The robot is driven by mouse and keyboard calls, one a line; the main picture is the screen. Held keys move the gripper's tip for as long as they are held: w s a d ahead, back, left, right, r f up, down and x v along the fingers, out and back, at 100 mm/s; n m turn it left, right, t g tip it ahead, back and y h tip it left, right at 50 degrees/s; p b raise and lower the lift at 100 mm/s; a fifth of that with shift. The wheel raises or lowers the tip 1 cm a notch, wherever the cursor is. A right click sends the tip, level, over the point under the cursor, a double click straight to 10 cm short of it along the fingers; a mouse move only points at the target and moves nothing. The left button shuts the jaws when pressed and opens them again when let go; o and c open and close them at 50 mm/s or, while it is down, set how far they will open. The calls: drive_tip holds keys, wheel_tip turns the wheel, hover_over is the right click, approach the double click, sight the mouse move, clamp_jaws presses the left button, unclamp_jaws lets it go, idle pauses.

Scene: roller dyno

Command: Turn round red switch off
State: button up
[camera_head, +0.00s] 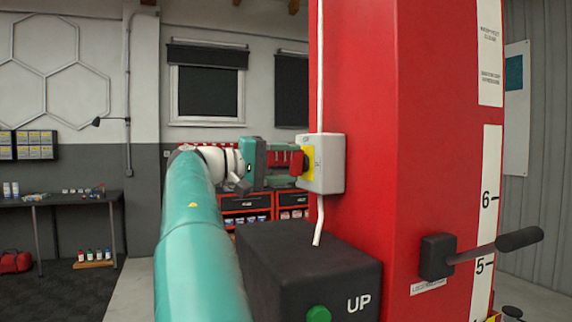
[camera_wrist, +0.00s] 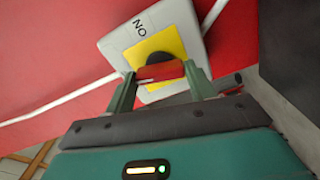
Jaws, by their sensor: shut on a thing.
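The round red switch (camera_wrist: 160,73) has a red grip bar on a dark round base. It sits on a yellow plate (camera_wrist: 156,46) on a light grey box (camera_wrist: 115,42), which also shows on the red post in the head view (camera_head: 329,163). An upside-down "ON" is printed on the box in the wrist view. My gripper (camera_wrist: 160,71) is shut on the red grip bar, one finger at each end. In the head view my gripper (camera_head: 290,160) reaches the switch from the left. The bar lies nearly level in the wrist view.
A black box marked "UP" (camera_head: 300,265) with a green button (camera_head: 318,313) stands below the switch. A black-handled lever (camera_head: 485,250) sticks out at the right of the red post (camera_head: 365,110). A white conduit (camera_head: 320,60) runs along the post. A workbench (camera_head: 60,199) stands far left.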

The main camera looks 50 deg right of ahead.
drive_tip(key=shift+n, duration=1.2)
drive_tip(key=o, duration=1)
drive_tip(key=shift+w, duration=0.1)
drive_tip(key=v, duration=1.3)
drive_tip(key=shift+w+a, duration=0.1)
drive_tip(key=shift+a, duration=0.25)
